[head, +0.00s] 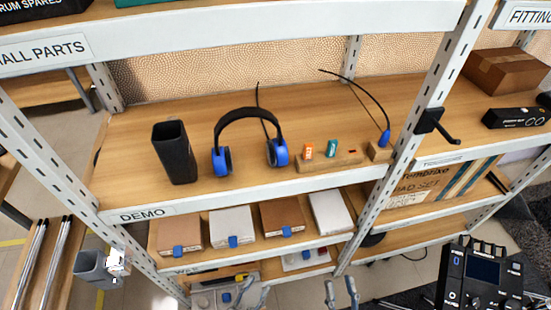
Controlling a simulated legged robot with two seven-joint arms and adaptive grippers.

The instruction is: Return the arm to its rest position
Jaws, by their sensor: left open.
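My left gripper (246,290) shows at the bottom edge, in front of the lowest shelf. Its grey fingers are apart and I see nothing held between them. My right gripper (341,290) is also at the bottom edge, to the right of the left one. Its two grey fingers point up, apart, with nothing between them. Most of both arms is outside the picture, so I cannot see which arm the task means.
The DEMO shelf (130,185) holds a black bin (174,152), blue-black headphones (222,160) and a wooden block with small coloured pieces (330,162). Several boxes (231,226) stand below. White metal uprights (420,120) flank the bay. A black device (483,275) is lower right.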

